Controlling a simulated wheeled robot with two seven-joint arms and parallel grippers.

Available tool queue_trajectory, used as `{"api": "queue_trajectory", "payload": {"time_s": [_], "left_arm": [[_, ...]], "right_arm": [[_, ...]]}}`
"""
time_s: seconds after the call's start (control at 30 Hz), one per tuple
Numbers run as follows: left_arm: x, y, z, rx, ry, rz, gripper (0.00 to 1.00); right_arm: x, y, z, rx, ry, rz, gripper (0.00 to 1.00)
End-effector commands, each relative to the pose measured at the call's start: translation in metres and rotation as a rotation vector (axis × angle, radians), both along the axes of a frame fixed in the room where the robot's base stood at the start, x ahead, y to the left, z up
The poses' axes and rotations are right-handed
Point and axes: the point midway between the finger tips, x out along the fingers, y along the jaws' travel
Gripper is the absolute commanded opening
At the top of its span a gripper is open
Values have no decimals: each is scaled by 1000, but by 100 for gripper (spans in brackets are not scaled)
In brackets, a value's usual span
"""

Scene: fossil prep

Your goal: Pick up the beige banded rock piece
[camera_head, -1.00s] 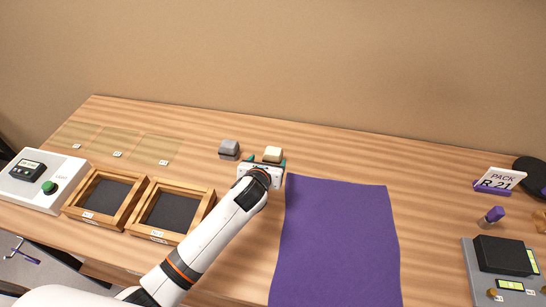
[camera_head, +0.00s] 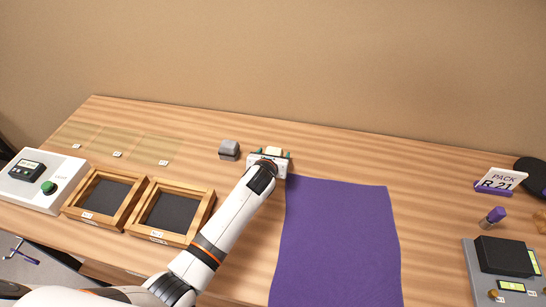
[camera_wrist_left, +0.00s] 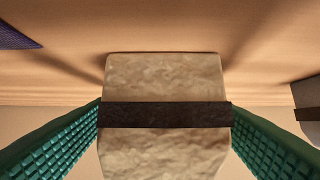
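The beige banded rock piece (camera_head: 273,150) stands on the table, mostly hidden behind my left gripper in the head view. In the left wrist view the rock (camera_wrist_left: 165,80) is large and central, beige with a dark band across it. My left gripper (camera_head: 270,155) has its two green fingers on either side of the rock. The fingers (camera_wrist_left: 165,140) are spread; the left one comes very close to the rock's side, and contact is unclear. My right gripper is not in view.
A grey rock piece (camera_head: 229,149) stands just left of the gripper. A purple cloth (camera_head: 335,240) lies to the right. Two wooden trays (camera_head: 140,207) and a white box with a green button (camera_head: 62,170) are at left. A grey device (camera_head: 470,265) sits at far right.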

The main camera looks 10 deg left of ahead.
Motion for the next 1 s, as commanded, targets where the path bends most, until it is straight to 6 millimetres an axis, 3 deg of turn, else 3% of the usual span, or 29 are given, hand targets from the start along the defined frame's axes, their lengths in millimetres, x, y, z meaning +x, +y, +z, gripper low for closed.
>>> {"api": "queue_trajectory", "payload": {"time_s": [0.03,0.3,0.63,1.0], "left_arm": [[0,0,0,0,0,0,62],[0,0,0,0,1,0,18],[1,1,12,0,-5,1,18],[0,0,82,0,-6,-1,18]], "right_arm": [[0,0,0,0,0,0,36],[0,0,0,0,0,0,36],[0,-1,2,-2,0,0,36],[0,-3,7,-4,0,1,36]]}}
